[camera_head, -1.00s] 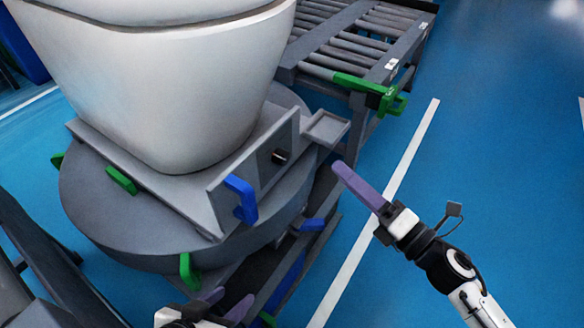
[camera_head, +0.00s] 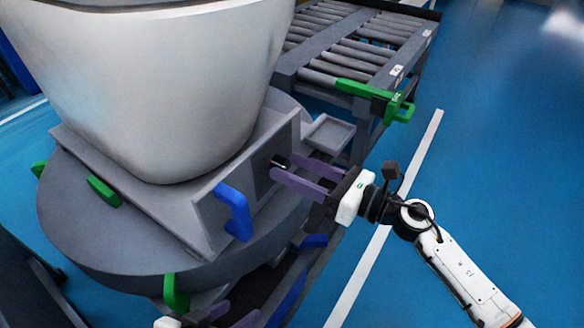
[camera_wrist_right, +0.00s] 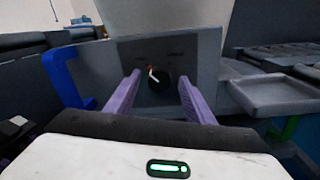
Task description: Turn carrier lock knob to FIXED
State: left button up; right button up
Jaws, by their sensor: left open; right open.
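The carrier lock knob is a small black round knob (camera_wrist_right: 158,80) with a white and red pointer, on a grey panel (camera_wrist_right: 205,70) of the carrier. Its pointer leans up and slightly left; the labels above are too blurred to read. In the head view the knob (camera_head: 279,161) is partly hidden by my fingers. My right gripper (camera_head: 287,168) is open, its purple fingertips at the panel on either side of the knob; the right wrist view shows the fingers (camera_wrist_right: 155,92) left and right of it. I cannot tell whether they touch it. My left gripper (camera_head: 232,317) is open at the bottom edge.
A white toilet (camera_head: 170,90) stands on the grey carrier. A blue handle (camera_head: 235,212) is left of the knob, a small grey tray (camera_head: 330,133) right of it. A roller conveyor (camera_head: 355,50) with a green latch (camera_head: 375,97) lies behind. The blue floor at right is clear.

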jog(key=shift+w+a, duration=0.25)
jog(key=shift+a, duration=0.15)
jog(key=c, duration=1)
jog(key=shift+c, duration=0.2)
